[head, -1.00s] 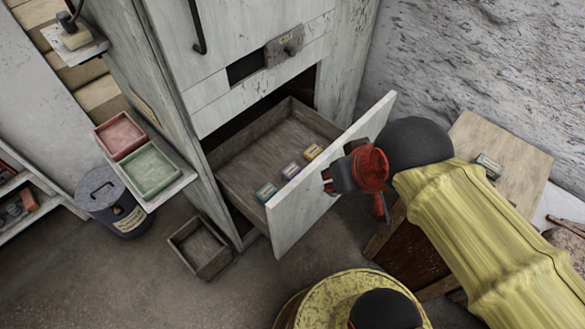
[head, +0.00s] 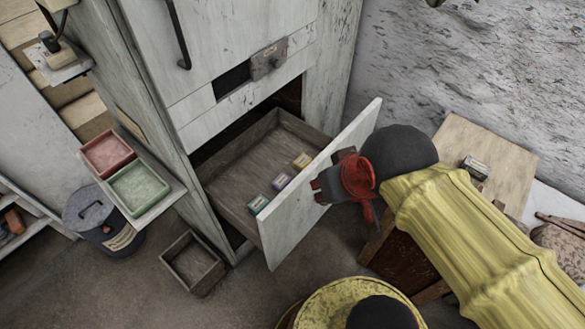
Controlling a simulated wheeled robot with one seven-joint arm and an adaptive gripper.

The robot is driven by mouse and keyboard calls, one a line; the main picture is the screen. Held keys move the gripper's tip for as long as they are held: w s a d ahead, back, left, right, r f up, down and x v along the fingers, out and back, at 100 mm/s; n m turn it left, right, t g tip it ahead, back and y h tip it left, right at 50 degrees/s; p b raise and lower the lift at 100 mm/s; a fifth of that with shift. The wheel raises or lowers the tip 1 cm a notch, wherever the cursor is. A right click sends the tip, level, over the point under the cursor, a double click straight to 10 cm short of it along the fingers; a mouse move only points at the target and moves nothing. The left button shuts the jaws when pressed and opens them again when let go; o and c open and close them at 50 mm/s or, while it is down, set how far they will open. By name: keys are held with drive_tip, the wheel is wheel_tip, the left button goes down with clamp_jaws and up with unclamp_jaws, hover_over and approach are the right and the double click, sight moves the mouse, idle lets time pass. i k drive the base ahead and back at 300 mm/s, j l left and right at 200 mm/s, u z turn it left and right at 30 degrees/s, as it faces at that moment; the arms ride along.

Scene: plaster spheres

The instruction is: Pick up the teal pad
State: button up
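Three small labelled pads lie in a row in the open drawer (head: 232,187), close behind its front panel. The nearest is the teal-looking pad (head: 259,203); a blue-grey pad (head: 281,181) and a yellow pad (head: 302,161) lie farther back. My gripper (head: 316,191) has a red body and dark fingers. It appears at the top edge of the drawer's front panel, right of the pads and apart from the teal one. I see nothing held in it. The view is too small to tell how far its fingers are apart.
The drawer's front panel (head: 300,210) stands between the pads and the floor. Another small box (head: 475,167) lies on a wooden table (head: 505,165) at right. Red (head: 108,153) and green (head: 139,189) trays sit on a side shelf. An empty wooden box (head: 193,264) is on the floor.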

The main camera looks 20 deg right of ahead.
sight(261, 202)
drive_tip(key=z, duration=1.5)
drive_tip(key=u, duration=1.85)
drive_tip(key=i+j+z, duration=0.15)
drive_tip(key=j+z, duration=0.15)
drive_tip(key=i+j+z, duration=0.1)
drive_tip(key=j+z, duration=0.2)
drive_tip(key=i+j+z, duration=0.1)
drive_tip(key=j+z, duration=0.15)
drive_tip(key=j, duration=0.25)
drive_tip(key=j+z, duration=0.3)
drive_tip(key=i+j, duration=0.05)
drive_tip(key=j, duration=0.05)
